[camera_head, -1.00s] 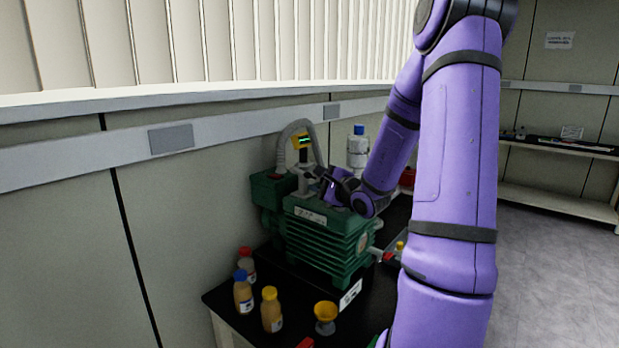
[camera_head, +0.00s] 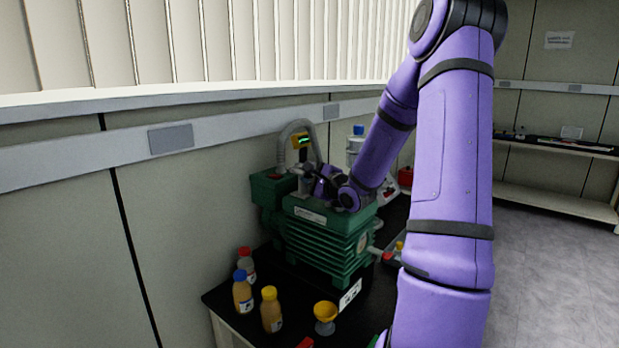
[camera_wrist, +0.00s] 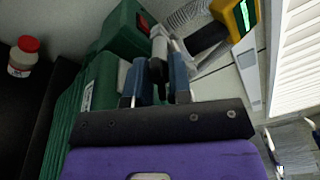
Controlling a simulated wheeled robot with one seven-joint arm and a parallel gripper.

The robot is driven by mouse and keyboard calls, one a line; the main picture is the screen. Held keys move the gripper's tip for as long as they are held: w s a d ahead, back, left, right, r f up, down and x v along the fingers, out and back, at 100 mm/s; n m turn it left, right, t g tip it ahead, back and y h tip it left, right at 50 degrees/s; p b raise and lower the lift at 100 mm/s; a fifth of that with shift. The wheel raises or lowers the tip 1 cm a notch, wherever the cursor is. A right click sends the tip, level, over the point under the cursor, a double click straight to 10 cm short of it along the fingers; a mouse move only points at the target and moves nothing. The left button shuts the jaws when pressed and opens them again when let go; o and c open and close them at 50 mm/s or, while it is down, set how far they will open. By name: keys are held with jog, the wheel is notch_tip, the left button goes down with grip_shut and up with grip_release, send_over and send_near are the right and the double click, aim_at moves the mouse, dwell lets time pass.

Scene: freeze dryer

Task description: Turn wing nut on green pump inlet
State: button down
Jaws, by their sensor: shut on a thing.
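The green pump (camera_head: 322,240) stands on a black-topped table against the wall and also shows in the wrist view (camera_wrist: 120,28). Its metal inlet (camera_head: 308,180), with a grey corrugated hose, is on top, partly hidden by my gripper. My gripper (camera_head: 318,184) reaches in from the right at the inlet. In the wrist view, its two blue-grey fingers (camera_wrist: 157,72) stand close together on either side of a small grey metal piece, which appears to be the wing nut (camera_wrist: 158,48). The fingers are shut on it. The wing nut's shape and angle are mostly hidden.
A yellow gauge (camera_head: 301,141) with a green display stands by the hose, close to my gripper. A clear, blue-capped bottle (camera_head: 356,143) is behind.

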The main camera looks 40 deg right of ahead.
jog(key=shift+m, duration=0.3)
jog(key=m, duration=1.1)
jog(key=shift+m, duration=1.9)
jog(key=shift+f+m, duration=0.1)
jog(key=shift+m, duration=0.2)
jog(key=c, duration=1)
grip_release()
jog(key=shift+c, duration=0.2)
